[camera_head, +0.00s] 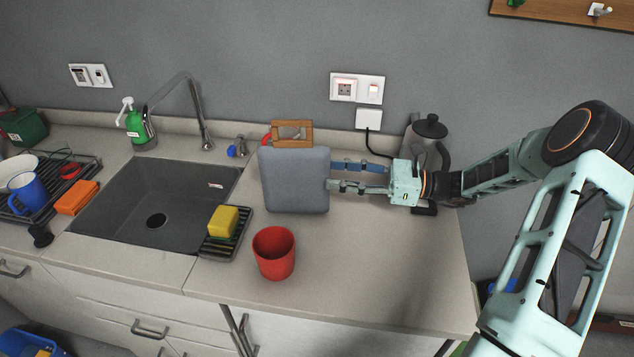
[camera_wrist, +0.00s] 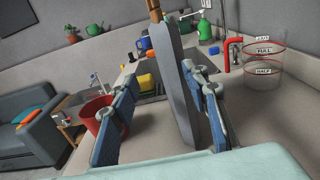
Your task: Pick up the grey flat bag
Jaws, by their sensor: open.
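The grey flat bag (camera_head: 295,181) stands upright on the counter, with a brown wooden handle (camera_head: 293,134) on top. In the wrist view I see the bag (camera_wrist: 176,85) nearly edge-on, as a narrow grey slab. My gripper (camera_head: 338,175) comes from the right, at the bag's right edge. In the wrist view my gripper (camera_wrist: 160,108) is open, with one blue-padded finger on each side of the bag. The right finger is close to the bag; I cannot tell whether it touches. A wider gap shows on the left.
A red cup (camera_head: 273,254) stands in front of the bag. A yellow sponge (camera_head: 223,221) lies on a black rack left of it, beside the sink (camera_head: 160,204). A kettle (camera_head: 428,146) stands behind my gripper. A clear measuring jug (camera_wrist: 264,68) stands beyond the right finger.

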